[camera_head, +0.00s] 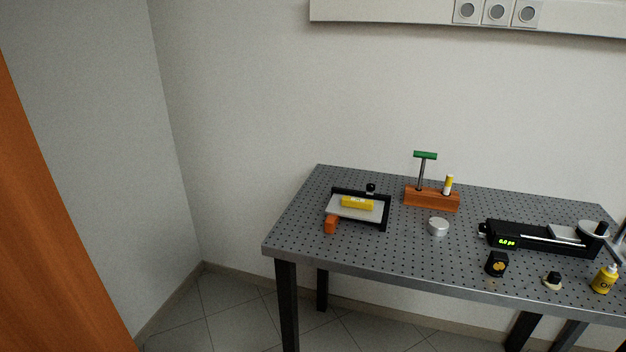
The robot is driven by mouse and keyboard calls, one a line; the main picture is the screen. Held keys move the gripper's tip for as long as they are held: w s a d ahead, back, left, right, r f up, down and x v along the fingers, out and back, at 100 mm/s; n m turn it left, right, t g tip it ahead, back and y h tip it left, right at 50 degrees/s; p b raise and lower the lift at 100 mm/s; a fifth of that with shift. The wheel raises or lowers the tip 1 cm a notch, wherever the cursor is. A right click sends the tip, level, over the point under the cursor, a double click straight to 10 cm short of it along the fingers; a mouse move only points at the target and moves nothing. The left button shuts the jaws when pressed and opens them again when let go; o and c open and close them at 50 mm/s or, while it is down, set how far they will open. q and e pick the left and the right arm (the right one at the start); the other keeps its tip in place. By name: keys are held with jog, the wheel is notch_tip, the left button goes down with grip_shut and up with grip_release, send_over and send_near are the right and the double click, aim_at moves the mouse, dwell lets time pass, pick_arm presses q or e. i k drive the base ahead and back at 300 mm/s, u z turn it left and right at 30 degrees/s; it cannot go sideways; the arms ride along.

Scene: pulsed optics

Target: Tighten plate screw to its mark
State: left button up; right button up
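A plate fixture (342,211) with a pale plate in a black frame stands on the left part of the perforated table. A yellow block (357,203) lies on the plate, and a black knob (371,188) rises at the frame's back edge. An orange block (330,225) is at its front left corner. The plate screw and its mark are too small to make out. A T-handled tool with a green grip (425,155) stands upright in a wooden block (421,197), beside a yellow and white tube (448,184). Neither of my grippers is in view.
The front left area is clear.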

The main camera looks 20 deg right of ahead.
aim_at(370, 186)
jog(key=u, duration=0.05)
jog(key=i, duration=1.55)
jog(key=z, duration=1.75)
